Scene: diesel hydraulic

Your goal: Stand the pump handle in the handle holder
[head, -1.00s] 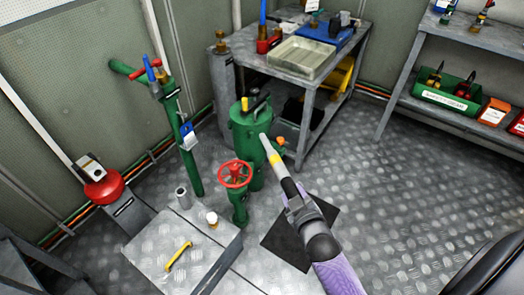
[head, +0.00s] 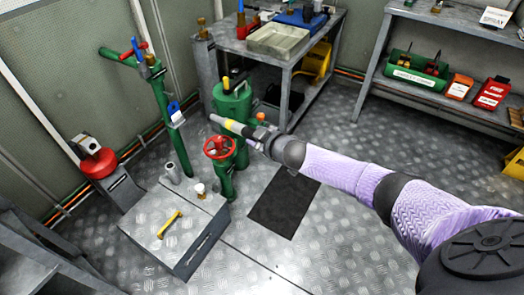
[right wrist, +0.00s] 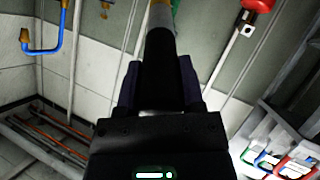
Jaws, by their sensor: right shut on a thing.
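The pump handle (head: 230,125) is a grey rod with a yellow band and a dark grip end. My right gripper (head: 264,139) is shut on its dark end. The handle slants up to the left, its free tip in front of the green pump body (head: 232,100) and above the red valve wheel (head: 220,147). In the right wrist view the handle (right wrist: 160,45) runs upward from between the jaws. A short grey open tube (head: 172,172), which looks like the handle holder, stands upright at the metal box's back edge, left of the handle and apart from it. My left gripper is out of view.
The metal box (head: 160,235) carries a yellow bar (head: 170,224) and a small white-and-brass item (head: 200,190). A green post (head: 160,105) with a blue tag rises behind it. A dark mat (head: 284,205) lies on the floor. A workbench (head: 285,53) stands behind.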

